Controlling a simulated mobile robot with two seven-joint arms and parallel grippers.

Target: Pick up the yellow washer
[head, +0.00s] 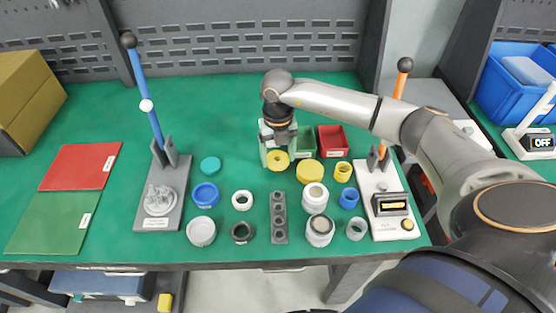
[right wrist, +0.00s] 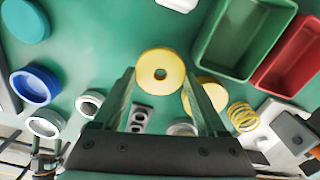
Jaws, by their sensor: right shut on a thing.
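The yellow washer (head: 278,161) is a flat round disc with a small hole in its middle. In the head view it shows just below my right gripper (head: 278,146), in front of the small bins. In the right wrist view the washer (right wrist: 160,66) sits between the two fingertips of my right gripper (right wrist: 160,78), which is shut on it. Its face and hole are in plain sight there. I cannot tell whether it touches the green mat.
A green bin (head: 305,151) and a red bin (head: 333,153) stand just right of the washer. Lever presses stand left (head: 150,211) and right (head: 378,225).

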